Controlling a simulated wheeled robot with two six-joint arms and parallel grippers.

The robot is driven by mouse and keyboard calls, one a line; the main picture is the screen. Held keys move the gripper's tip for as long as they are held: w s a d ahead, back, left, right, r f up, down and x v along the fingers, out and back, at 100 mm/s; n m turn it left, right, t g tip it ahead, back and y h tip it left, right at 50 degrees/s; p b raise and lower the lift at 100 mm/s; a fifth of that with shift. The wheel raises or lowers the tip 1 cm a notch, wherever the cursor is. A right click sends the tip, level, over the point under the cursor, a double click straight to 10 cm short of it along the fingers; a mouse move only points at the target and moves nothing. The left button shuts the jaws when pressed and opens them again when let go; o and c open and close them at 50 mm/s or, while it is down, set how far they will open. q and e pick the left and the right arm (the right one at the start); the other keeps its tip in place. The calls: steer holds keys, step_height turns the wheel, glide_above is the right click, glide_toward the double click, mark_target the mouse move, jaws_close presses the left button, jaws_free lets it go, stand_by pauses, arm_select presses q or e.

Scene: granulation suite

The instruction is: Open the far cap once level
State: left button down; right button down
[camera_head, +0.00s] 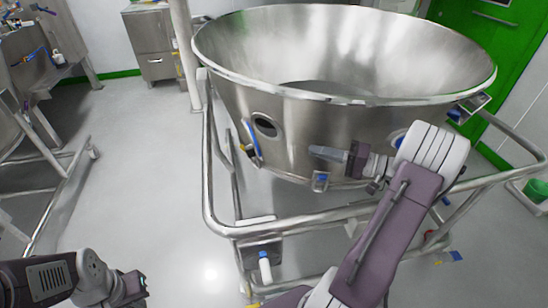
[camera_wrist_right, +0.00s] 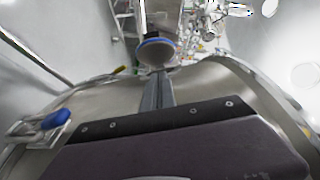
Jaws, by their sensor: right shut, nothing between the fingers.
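The large steel bowl (camera_head: 330,60) has a round dark port (camera_head: 265,125) on its near wall. A blue-edged disc, which looks like a cap (camera_head: 252,140), stands out beside the port's left side. In the wrist view a round grey cap with a blue rim (camera_wrist_right: 155,54) is ahead of the fingers, apparently the same one. My right gripper (camera_head: 318,152) is shut and empty, pointing left along the bowl wall, to the right of the port. Its fingers (camera_wrist_right: 157,90) show in the wrist view; whether they touch the cap I cannot tell. A second blue ring (camera_head: 398,140) is partly hidden by my right arm.
A tubular steel frame (camera_head: 215,215) surrounds the bowl, with its rail below my right arm. A small blue-tipped latch (camera_head: 320,180) sits on the bowl's lower edge. A blue-topped white fitting (camera_head: 264,266) hangs under the frame. The floor (camera_head: 140,180) at left is clear.

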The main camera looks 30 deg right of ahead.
steer(key=b, duration=0.3)
glide_toward(252, 141)
steer(key=w+f, duration=0.3)
steer(key=w, duration=0.1)
steer(key=shift+w+a+r, duration=0.15)
steer(key=shift+w+a, duration=0.05)
steer(key=shift+a, duration=0.55)
steer(key=shift+b, duration=0.3)
